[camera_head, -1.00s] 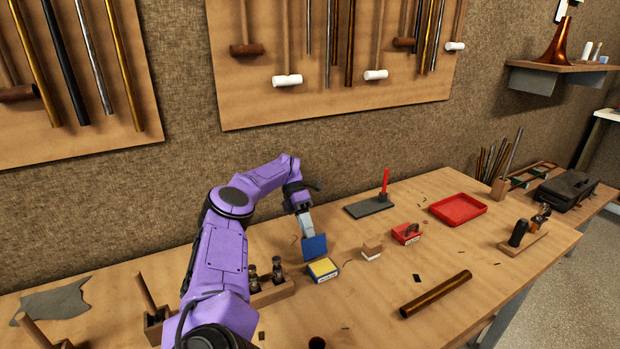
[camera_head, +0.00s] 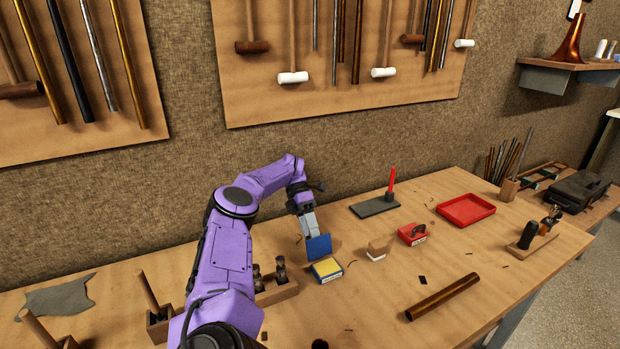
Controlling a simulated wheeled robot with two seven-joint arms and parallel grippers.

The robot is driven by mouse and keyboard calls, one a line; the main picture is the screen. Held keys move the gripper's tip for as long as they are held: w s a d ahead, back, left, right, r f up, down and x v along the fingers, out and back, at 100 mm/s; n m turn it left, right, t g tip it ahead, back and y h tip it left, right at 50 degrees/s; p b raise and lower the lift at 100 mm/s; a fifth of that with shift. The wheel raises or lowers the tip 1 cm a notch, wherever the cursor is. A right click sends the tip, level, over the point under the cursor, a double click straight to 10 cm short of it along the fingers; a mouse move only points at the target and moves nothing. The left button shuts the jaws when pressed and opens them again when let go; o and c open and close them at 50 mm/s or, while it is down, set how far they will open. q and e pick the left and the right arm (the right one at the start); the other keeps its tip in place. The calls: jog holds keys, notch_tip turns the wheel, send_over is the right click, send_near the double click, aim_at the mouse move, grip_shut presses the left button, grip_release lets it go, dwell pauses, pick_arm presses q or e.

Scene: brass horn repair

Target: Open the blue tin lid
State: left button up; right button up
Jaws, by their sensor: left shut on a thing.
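The blue tin (camera_head: 327,270) sits on the workbench with yellow contents showing at its top. Its blue lid (camera_head: 319,247) stands raised and tilted up at the tin's back edge. My left gripper (camera_head: 312,234) reaches down from behind and is shut on the lid's upper edge. The fingertips are partly hidden by the lid. Whether the lid still touches the tin at the back is hard to tell. My right gripper is not in view.
A wooden holder with dark bottles (camera_head: 276,291) stands left of the tin. A small tan block (camera_head: 378,248) and a red box (camera_head: 411,234) stand to its right. A brass tube (camera_head: 442,297) lies at front right. Bare bench lies in front of the tin.

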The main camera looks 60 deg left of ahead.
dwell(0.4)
pick_arm(q)
jog(key=s+d+r+p, duration=0.4)
jog(key=s+d+r, duration=0.3)
jog(key=d+r, duration=0.5)
jog(key=shift+r+p, duration=0.4)
jog(key=shift+r, duration=0.15)
